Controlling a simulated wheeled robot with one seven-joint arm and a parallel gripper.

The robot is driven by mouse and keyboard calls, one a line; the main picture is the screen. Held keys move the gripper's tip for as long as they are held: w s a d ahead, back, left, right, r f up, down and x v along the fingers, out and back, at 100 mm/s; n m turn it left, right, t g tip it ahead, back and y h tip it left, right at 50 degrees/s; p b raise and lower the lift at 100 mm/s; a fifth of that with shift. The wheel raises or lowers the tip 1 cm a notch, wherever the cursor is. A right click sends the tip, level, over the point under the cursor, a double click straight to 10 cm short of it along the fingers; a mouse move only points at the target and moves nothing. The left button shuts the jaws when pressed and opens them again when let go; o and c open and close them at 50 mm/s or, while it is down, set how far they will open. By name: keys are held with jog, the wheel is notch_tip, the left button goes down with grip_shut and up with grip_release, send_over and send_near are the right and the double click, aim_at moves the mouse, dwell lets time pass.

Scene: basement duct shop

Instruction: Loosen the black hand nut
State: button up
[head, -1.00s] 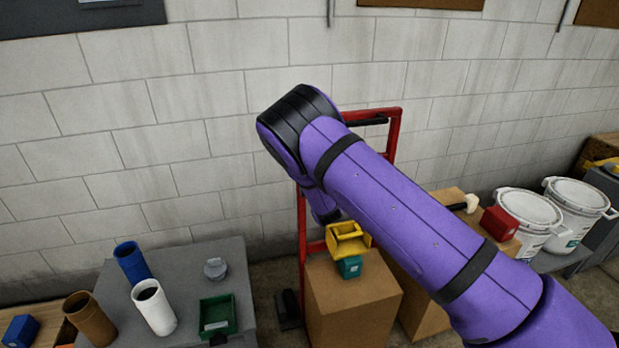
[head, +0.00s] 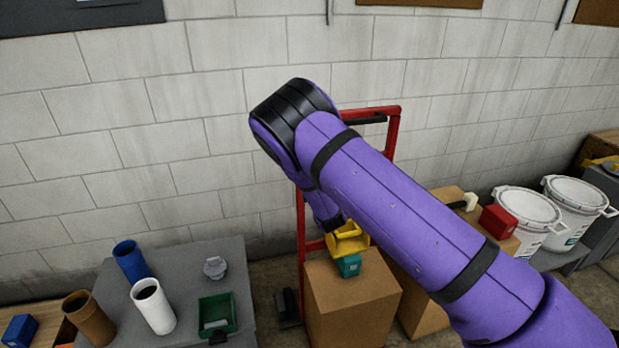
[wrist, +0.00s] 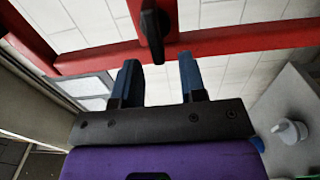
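The black hand nut (wrist: 152,30) shows in the wrist view as a dark, elongated knob against the red frame (wrist: 225,42). My gripper (wrist: 158,66) points toward it with its two blue fingers spread apart. The nut's lower end lies a little beyond the fingertips, roughly between them in the picture. Nothing is held, and I cannot see contact. In the head view the red frame (head: 393,150) stands against the wall, partly behind my purple arm. The nut and the fingers cannot be made out there.
A grey table (head: 236,262) at left holds a blue cup (head: 131,262), a white cup (head: 153,308) and a green bin (head: 217,315). Cardboard boxes (head: 350,305) with a yellow bin (head: 347,243) stand by the frame. White buckets (head: 530,212) are at right.

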jog(key=s+d, duration=0.1)
jog(key=s, duration=0.6)
jog(key=shift+s+d, duration=0.2)
jog(key=shift+d, duration=0.05)
jog(key=s+d+r+m+g+h, duration=0.1)
jog(key=s+d+r+m+g, duration=0.15)
jog(key=d+r+m, duration=0.4)
jog(key=s+d+r+m+g+h, duration=0.1)
jog(key=s+d+r+m+g, duration=0.15)
jog(key=r, duration=0.75)
jog(key=s+d+r+m+g+h, duration=0.1)
jog(key=s+d+r+m+g, duration=0.15)
jog(key=d+r+m, duration=0.4)
jog(key=s+d+r+m+g, duration=0.1)
jog(key=s+r, duration=0.3)
jog(key=s, duration=0.8)
jog(key=s+d+r+m+g, duration=0.2)
jog(key=s+d+r, duration=0.1)
jog(key=s, duration=0.8)
jog(key=s+d+r+m+g, duration=0.2)
jog(key=s+r, duration=0.4)
jog(key=s, duration=0.6)
jog(key=shift+s, duration=0.35)
